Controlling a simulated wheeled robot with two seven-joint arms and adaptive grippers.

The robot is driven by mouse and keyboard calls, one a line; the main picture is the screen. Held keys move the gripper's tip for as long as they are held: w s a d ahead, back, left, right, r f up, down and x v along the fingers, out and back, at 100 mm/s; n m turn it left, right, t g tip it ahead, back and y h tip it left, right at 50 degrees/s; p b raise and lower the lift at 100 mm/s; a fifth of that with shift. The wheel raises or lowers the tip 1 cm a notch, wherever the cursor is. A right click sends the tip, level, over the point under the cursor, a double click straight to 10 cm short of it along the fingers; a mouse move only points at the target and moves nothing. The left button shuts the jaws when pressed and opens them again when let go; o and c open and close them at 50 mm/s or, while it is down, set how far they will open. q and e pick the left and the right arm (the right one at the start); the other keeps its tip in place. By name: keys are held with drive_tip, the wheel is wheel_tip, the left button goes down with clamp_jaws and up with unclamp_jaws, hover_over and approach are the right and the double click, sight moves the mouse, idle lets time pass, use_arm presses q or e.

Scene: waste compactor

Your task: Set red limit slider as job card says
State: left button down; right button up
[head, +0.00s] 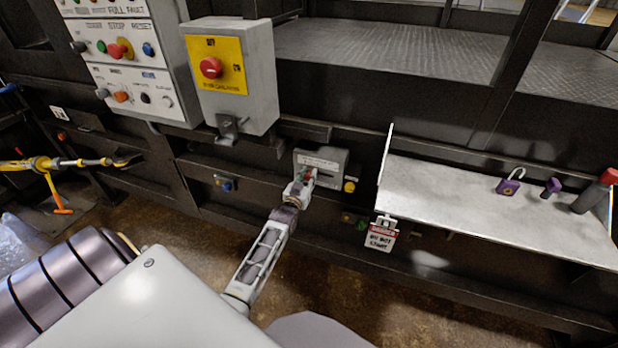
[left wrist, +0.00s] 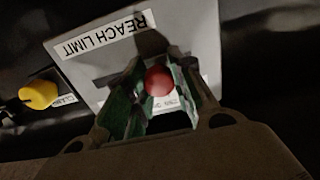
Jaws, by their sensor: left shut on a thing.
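The reach limit box (head: 328,160) is a grey panel on the dark machine front. In the left wrist view its plate (left wrist: 88,58) carries the words REACH LIMIT, seen upside down, and a dark slot. The red slider knob (left wrist: 158,81) is round and sits between the green-padded fingers. My left gripper (head: 304,180) is shut on this knob, which shows only as a small red spot in the head view. The gripper hides part of the slot and the lower scale, so the setting cannot be read. I cannot make out a job card. My right gripper is not in view.
A yellow knob (left wrist: 38,95) sits beside the plate. A metal shelf (head: 450,205) at right holds a purple padlock (head: 508,186). A danger tag (head: 382,235) hangs below it.

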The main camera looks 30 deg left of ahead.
use_arm(q)
drive_tip(key=c, duration=1.2)
unclamp_jaws()
drive_tip(key=v, duration=1.2)
drive_tip(key=shift+f, duration=0.2)
